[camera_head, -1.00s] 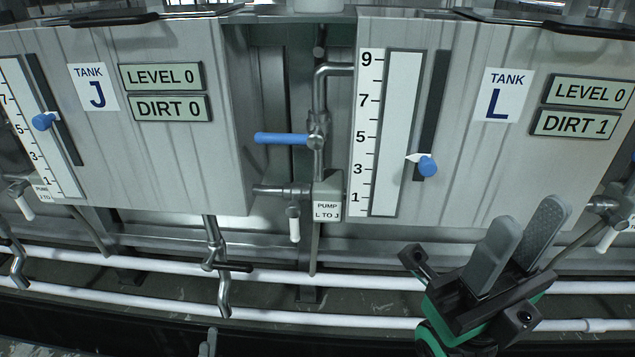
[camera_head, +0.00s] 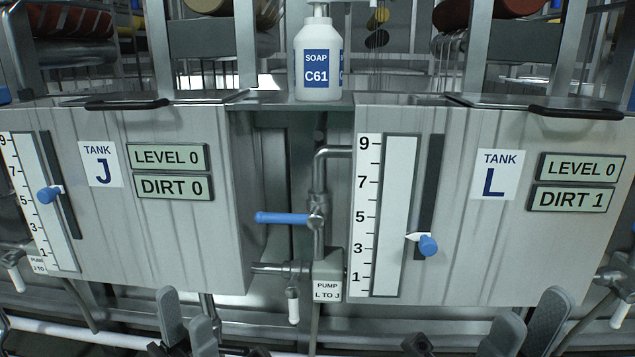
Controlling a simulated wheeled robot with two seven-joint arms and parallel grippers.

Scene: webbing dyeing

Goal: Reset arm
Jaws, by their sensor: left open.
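My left gripper (camera_head: 186,308) is at the bottom edge, left of centre, in front of the pipes below tank J. Its two grey fingers stand upright, apart and empty. My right gripper (camera_head: 530,307) is at the bottom edge on the right, in front of the lower part of tank L. Its two grey fingers point up with a gap between them and nothing in it. The lower parts of both grippers and most of both arms are cut off by the frame.
Tank J (camera_head: 225,240) and tank L (camera_head: 460,250) stand ahead, with a blue-handled valve (camera_head: 283,218) and a pump box (camera_head: 327,268) between them. A white soap bottle (camera_head: 319,60) stands on the ledge above. White pipes (camera_head: 80,333) run low in front.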

